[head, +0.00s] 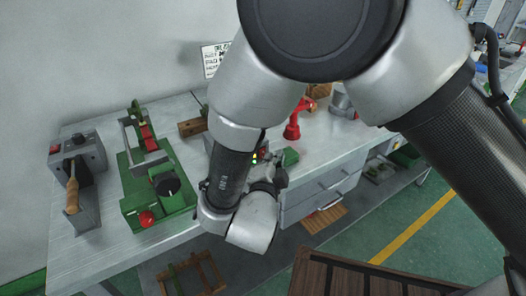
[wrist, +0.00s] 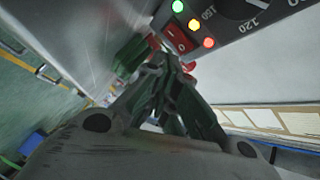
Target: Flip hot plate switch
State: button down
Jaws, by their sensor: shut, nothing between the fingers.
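The red hot plate switch (wrist: 181,41) is a rocker with white marks, set in the grey control panel (wrist: 222,18) at the top of the wrist view. I cannot tell which way it is tilted. In the head view my arm hides most of the hot plate, and small lights show beside my wrist.
On the bench (head: 98,235) stand a green clamp machine (head: 160,185) with a red knob and a grey box (head: 78,160) with a wooden-handled lever. A red tool (head: 294,122) and a wooden block (head: 192,127) are near the wall. Drawers (head: 320,190) sit below the right side.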

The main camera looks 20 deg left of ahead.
jog(key=shift+w+a, duration=0.25)
jog(key=shift+a, duration=0.05)
jog(key=shift+w+a+r, duration=0.1)
jog(key=shift+w+a, duration=0.1)
jog(key=shift+a, duration=0.05)
dwell(0.8)
jog(key=shift+d, duration=0.1)
jog(key=shift+s+d, duration=0.45)
jog(key=shift+d, duration=0.05)
jog(key=shift+s+d+f, duration=0.2)
jog(key=shift+s+d, duration=0.65)
jog(key=shift+d, duration=0.1)
jog(key=shift+s+d+f, duration=0.2)
jog(key=shift+s+d, duration=0.6)
jog(key=shift+d, duration=0.1)
